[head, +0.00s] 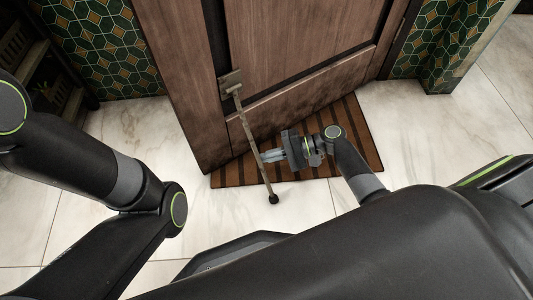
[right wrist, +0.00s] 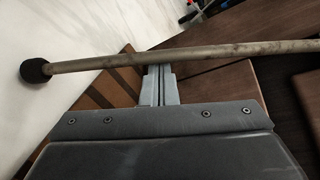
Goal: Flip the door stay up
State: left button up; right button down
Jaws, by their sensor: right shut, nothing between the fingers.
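The door stay is a thin metal rod (head: 251,140) hinged at a square bracket (head: 231,82) on the lower part of the brown wooden door (head: 290,40). It slants down and ends in a black rubber tip (head: 273,199) near the floor. My right gripper (head: 268,155) is shut and empty, with its fingertips at the rod's middle. In the right wrist view, the rod (right wrist: 200,54) crosses just beyond my closed fingers (right wrist: 158,72), with the black tip (right wrist: 36,68) at the left. I cannot tell whether they touch. My left gripper is outside the view.
A brown striped doormat (head: 350,130) lies under the gripper and in front of the door. White marble floor (head: 120,150) is clear at the left. Green tiled walls (head: 100,45) flank the door, and a dark shelf (head: 40,70) stands at the far left.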

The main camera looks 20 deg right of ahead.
jog(key=shift+s+r+p, duration=0.15)
jog(key=shift+s+p, duration=0.1)
jog(key=shift+p, duration=0.05)
jog(key=shift+s+d+r+p, duration=0.1)
jog(key=shift+s+r+p, duration=0.1)
jog(key=shift+p, duration=0.25)
